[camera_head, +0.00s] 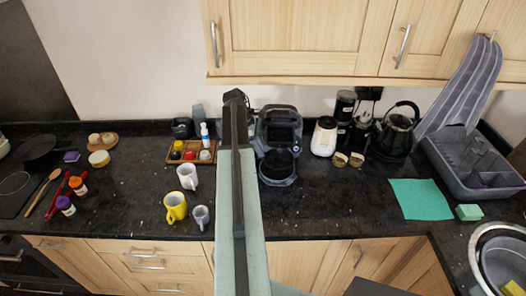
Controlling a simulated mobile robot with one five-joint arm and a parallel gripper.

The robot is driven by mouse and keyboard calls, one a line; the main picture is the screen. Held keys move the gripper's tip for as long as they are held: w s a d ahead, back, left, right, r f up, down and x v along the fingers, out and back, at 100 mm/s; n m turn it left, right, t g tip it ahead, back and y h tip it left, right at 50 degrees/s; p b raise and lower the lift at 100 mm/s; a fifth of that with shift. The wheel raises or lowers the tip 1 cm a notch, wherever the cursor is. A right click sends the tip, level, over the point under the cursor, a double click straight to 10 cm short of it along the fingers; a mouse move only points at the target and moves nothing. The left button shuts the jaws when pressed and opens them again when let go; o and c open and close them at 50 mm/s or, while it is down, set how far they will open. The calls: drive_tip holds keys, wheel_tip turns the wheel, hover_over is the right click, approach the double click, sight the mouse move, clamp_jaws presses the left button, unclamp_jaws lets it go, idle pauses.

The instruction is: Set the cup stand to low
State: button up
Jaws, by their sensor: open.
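The coffee machine (278,128) is dark grey and stands against the back wall, just right of my arm. Its cup stand (277,180) appears as the dark round-fronted part at its lower front. The stand's height setting is too small to make out. My gripper (236,97) is at the dark far end of my raised arm, left of the machine's top in the picture. It is open and holds nothing that I can see. The jaws are small and seen nearly end on. My arm covers the counter just left of the machine.
A white mug (188,177), a yellow mug (175,207) and a grey cup (201,216) stand left of my arm. A wooden tray (175,158) with condiments is behind them. A white canister (324,137) stands right of the machine. Counter in front of the machine is clear.

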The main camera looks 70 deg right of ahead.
drive_tip(key=b+x, duration=0.2)
drive_tip(key=x, duration=0.1)
drive_tip(key=shift+b, duration=0.4)
clamp_jaws()
idle(1.1)
